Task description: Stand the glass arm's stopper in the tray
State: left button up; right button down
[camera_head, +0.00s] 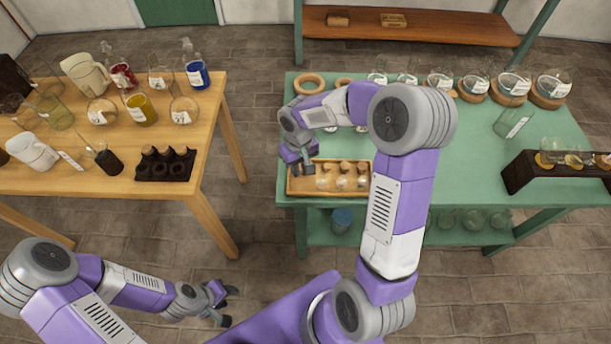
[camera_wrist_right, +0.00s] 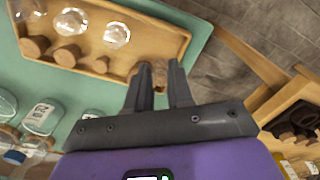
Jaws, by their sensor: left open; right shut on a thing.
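The wooden tray (camera_head: 330,194) sits at the near left of the green table; it also shows in the wrist view (camera_wrist_right: 178,32). Three stoppers with cork ends and clear glass parts, such as one cork-ended stopper (camera_wrist_right: 67,55), lie in it. My right gripper (camera_head: 303,168) is over the tray's left end. Its fingers (camera_wrist_right: 160,82) are shut on a small brownish stopper (camera_wrist_right: 159,70), mostly hidden between the fingertips. I cannot tell whether it touches the tray floor. My left gripper (camera_head: 222,304) is open and empty, low over the floor, away from both tables.
The green table (camera_head: 440,185) holds flasks on cork rings along its back and a dark rack (camera_head: 530,172) at right. The wooden table (camera_head: 205,130) at left holds jars, jugs and a dark holder (camera_head: 165,172). A floor gap separates the tables.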

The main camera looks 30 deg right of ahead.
aim_at(300, 176)
notch_tip(300, 176, down, 6)
jog(key=shift+r+b, duration=0.25)
jog(key=shift+b, duration=0.3)
jog(key=shift+r, duration=0.1)
jog(key=shift+f, duration=0.2)
jog(key=c, duration=1)
grip_release()
jog(key=shift+r, duration=0.2)
